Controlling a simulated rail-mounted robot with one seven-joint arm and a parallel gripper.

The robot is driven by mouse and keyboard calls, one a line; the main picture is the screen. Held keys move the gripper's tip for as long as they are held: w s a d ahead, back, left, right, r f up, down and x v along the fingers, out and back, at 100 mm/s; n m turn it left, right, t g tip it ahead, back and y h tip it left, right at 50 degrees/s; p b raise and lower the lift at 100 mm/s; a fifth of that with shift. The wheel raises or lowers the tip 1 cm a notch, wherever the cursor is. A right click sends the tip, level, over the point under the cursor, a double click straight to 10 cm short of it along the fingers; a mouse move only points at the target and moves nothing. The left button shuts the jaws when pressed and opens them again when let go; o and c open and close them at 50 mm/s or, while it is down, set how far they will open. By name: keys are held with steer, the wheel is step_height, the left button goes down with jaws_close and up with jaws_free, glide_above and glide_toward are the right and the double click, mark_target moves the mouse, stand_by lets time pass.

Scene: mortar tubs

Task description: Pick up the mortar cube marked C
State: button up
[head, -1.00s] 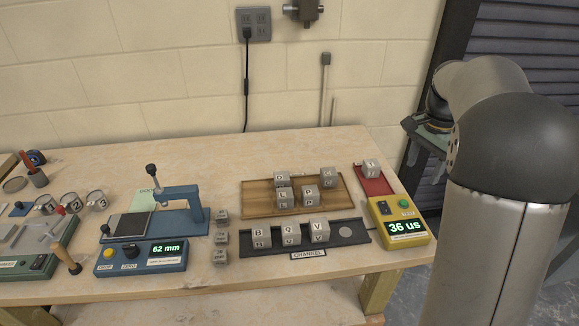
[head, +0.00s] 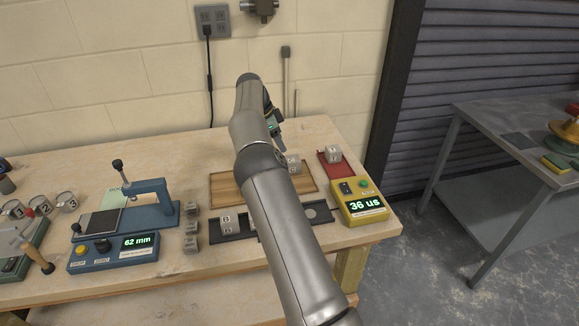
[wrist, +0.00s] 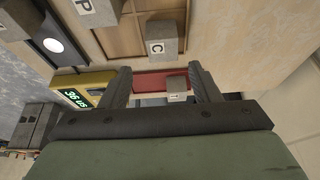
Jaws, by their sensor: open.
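The grey mortar cube marked C (wrist: 162,42) sits on the wooden tray (wrist: 115,41) in the wrist view, its letter facing me. In the head view, the cube at the tray's back right (head: 293,163) appears to be the same one, partly hidden by my arm. My gripper (wrist: 158,69) is open and empty, and the C cube lies ahead of the gap between its fingers, apart from both. In the head view, my gripper (head: 275,127) is over the tray's back edge, small and partly hidden by my arm.
A cube marked P (wrist: 86,6) is beside C. A red mat (head: 323,159) with another cube (head: 332,154) and a yellow timer (head: 362,207) reading 36 us are right of the tray. A black channel (head: 322,216) with cube B (head: 227,218) lies in front.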

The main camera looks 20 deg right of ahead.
mark_target(293, 158)
steer(key=p+x, duration=0.1)
steer(key=x, duration=0.5)
steer(key=shift+d+f, duration=0.15)
steer(key=shift+f, duration=0.1)
steer(key=shift+d+p+x, duration=0.2)
steer(key=shift+p+x, duration=0.95)
steer(key=shift+x, duration=1.55)
steer(key=shift+w+r, duration=0.1)
steer(key=c, duration=0.7)
steer(key=shift+c, duration=1.1)
steer(key=shift+r, duration=0.2)
